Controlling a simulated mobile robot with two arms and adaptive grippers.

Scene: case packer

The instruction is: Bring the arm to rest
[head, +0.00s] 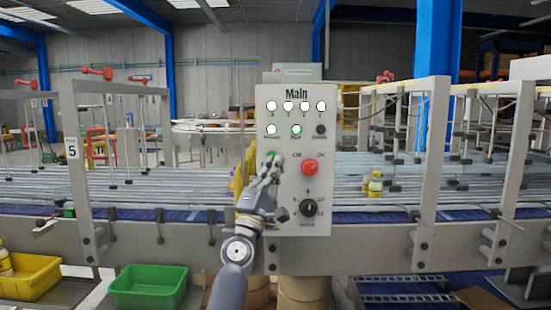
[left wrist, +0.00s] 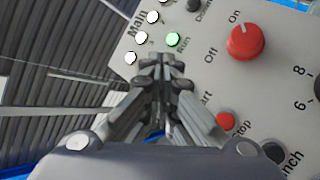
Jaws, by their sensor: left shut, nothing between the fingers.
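My left gripper (head: 271,165) is in front of the left part of the control panel (head: 323,103), which is headed "Main". Its fingers are shut with nothing between them, and I cannot tell if the tips touch the panel. In the left wrist view the gripper (left wrist: 163,65) covers part of the panel below the lit green Run lamp (left wrist: 173,39). The red Off/On knob (head: 309,168) is right of the gripper; it also shows in the left wrist view (left wrist: 246,42). The red Stop button (left wrist: 226,121) shows beside the fingers. My right gripper is not in view.
The panel stands in front of a conveyor with railings (head: 150,190). A green bin (head: 148,287) and a yellow bin (head: 30,277) are at the lower left. A small yellow bottle (head: 375,186) stands on the conveyor right of the panel. A black knob (head: 308,208) is low on the panel.

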